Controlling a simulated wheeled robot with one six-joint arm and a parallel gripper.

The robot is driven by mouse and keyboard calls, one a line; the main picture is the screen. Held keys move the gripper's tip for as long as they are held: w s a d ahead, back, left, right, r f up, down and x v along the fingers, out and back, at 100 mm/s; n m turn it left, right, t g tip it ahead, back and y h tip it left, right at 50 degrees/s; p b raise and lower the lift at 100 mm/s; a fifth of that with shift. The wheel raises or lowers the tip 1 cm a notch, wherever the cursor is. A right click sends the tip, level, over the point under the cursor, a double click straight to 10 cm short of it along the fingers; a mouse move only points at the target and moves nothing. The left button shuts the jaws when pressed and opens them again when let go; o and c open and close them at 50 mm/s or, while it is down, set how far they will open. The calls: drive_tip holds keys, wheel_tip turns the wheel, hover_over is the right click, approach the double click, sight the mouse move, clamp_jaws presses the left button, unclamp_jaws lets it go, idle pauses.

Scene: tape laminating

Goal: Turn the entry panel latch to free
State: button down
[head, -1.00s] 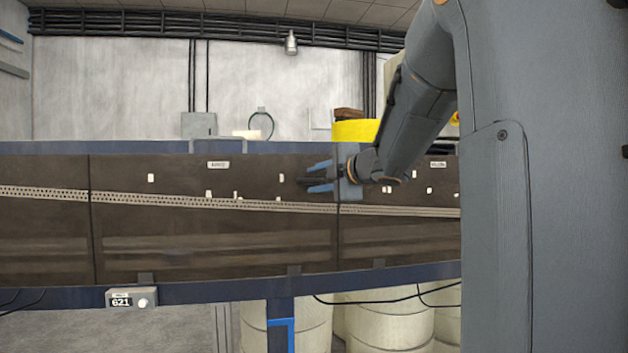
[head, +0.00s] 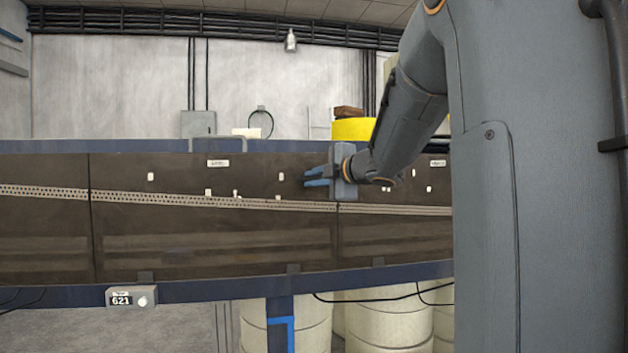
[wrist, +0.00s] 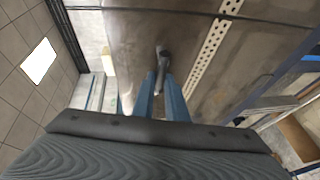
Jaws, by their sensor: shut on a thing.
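My gripper (head: 306,177) has its two blue fingers closed together at the upper right of the dark middle panel (head: 190,240), left of a vertical seam. In the wrist view the gripper (wrist: 160,82) is shut on a small dark grey latch handle (wrist: 162,55) that stands out from the panel face. The handle's lower part sits between the fingertips and its rounded head shows beyond them. In the head view the latch is too small and covered to make out, so its turn angle cannot be told there.
A perforated strip (head: 150,197) runs across the panels just below my gripper. A blue lower rail (head: 210,288) carries a small box with a display reading 621 (head: 132,297). A yellow roll (head: 354,130) and pale drums (head: 390,325) stand behind the machine.

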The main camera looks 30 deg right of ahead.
sight(318, 162)
drive_tip(key=m+t, duration=0.1)
drive_tip(key=m, duration=0.1)
drive_tip(key=r+m+t, duration=0.1)
drive_tip(key=m, duration=0.2)
drive_tip(key=d+m+t+b, duration=0.1)
drive_tip(key=m, duration=0.2)
drive_tip(key=shift+s+r+t+y, duration=0.15)
drive_tip(key=shift+r+t+y, duration=0.1)
drive_tip(key=shift+t+y, duration=0.15)
drive_tip(key=m+t+b, duration=0.1)
drive_tip(key=m, duration=0.1)
drive_tip(key=d+m+h, duration=0.1)
drive_tip(key=m, duration=0.2)
drive_tip(key=shift+s+r+t+h+b, duration=0.1)
drive_tip(key=shift+r+t+h+b, duration=0.1)
drive_tip(key=shift+t+h+b, duration=0.15)
drive_tip(key=shift+s+d+m+t+h+b, duration=0.15)
drive_tip(key=shift+m+h+b, duration=0.3)
drive_tip(key=shift+m, duration=0.6)
drive_tip(key=shift+w+d+m+t+h+b, duration=0.1)
drive_tip(key=shift+d+m+t+h+b, duration=0.15)
drive_tip(key=shift+m+h, duration=0.55)
drive_tip(key=shift+s+d+m+t+h+b, duration=0.1)
drive_tip(key=shift+m+t+h+b, duration=0.2)
drive_tip(key=shift+m, duration=0.95)
drive_tip(key=shift+r, duration=0.1)
drive_tip(key=c, duration=1.8)
unclamp_jaws()
drive_tip(key=shift+o, duration=0.2)
